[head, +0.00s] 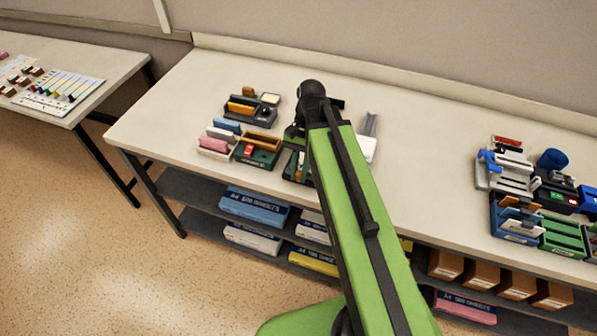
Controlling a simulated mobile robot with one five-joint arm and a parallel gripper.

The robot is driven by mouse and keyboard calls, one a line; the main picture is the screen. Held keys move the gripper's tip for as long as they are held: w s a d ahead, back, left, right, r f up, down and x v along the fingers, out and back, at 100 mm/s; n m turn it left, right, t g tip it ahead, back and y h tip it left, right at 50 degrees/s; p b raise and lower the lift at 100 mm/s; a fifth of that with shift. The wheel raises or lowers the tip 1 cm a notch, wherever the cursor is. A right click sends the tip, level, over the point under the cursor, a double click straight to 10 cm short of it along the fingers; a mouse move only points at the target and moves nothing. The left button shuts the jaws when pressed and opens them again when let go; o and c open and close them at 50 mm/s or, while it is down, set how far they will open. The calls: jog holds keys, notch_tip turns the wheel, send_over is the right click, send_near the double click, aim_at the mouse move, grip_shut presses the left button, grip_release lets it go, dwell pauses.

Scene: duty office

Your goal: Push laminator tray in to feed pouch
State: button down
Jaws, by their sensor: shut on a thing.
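My gripper (294,132) is at the far end of my green arm, low over the long table (420,186). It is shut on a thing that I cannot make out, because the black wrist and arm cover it. A pale grey-white item with an upright grey strip (370,124) shows just right of the arm; the arm hides its left part. A dark green holder (290,168) stands just in front of the gripper, partly behind the arm. I cannot tell which of these is the laminator or its tray, and no pouch can be made out.
Left of the gripper stand a dark organiser (264,117), a green box with a brown top (258,150) and a pink block (214,145). Grey and blue devices (510,170) crowd the right end. The table is clear between the arm and them.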

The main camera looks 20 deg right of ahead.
jog(key=w+d, duration=0.2)
jog(key=w, duration=0.1)
dwell(0.4)
jog(key=c, duration=1.4)
grip_release()
jog(key=shift+o, duration=0.2)
jog(key=shift+r, duration=0.1)
jog(key=p+v, duration=1.6)
jog(key=v, duration=0.1)
jog(key=shift+r, duration=0.15)
jog(key=shift+s, duration=0.1)
